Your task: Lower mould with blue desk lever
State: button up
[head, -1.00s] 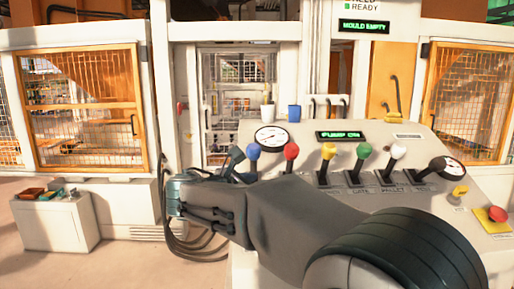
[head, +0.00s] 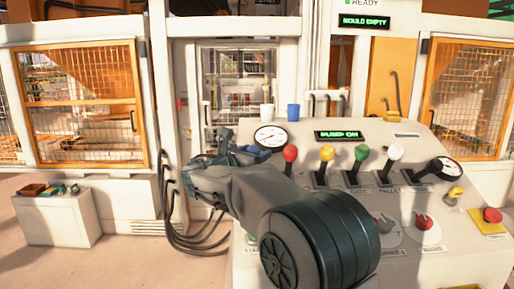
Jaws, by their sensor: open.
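The sloped control desk (head: 470,190) carries a row of levers. The blue desk lever's knob (head: 262,152) shows only in part at the left end of the row, just left of the red one. Its shaft and slot are hidden behind my arm and gripper. My gripper (head: 232,147) is open at the desk's upper left edge, close beside the blue knob. I cannot tell whether the fingers touch it or straddle it. The mould is not clearly visible; a sign (head: 365,21) above reads "MOULD EMPTY".
Red (head: 290,153), yellow (head: 327,153), green (head: 362,152) and white (head: 396,152) lever knobs stand to the right. A round gauge (head: 270,137) and a "PUMP ON" display (head: 339,135) sit behind them. A red push button (head: 493,215) is at far right.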

jog(key=shift+x, duration=1.05)
grip_shut()
jog(key=s+f+b, duration=0.1)
jog(key=b, duration=0.2)
jog(key=shift+s+f+m+t+h+b, duration=0.35)
jog(key=shift+s+m+h+b, duration=0.2)
jog(key=shift+b, duration=1.35)
jog(key=shift+s+f+m+t+h+b, duration=0.4)
jog(key=shift+s+b, duration=0.3)
jog(key=shift+b, duration=1.15)
jog(key=shift+s+f+m+t+h+b, duration=0.2)
jog(key=shift+s+m+t+h+b, duration=0.3)
jog(key=shift+b, duration=1.4)
jog(key=shift+s, duration=0.1)
grip_release()
jog(key=shift+r, duration=0.1)
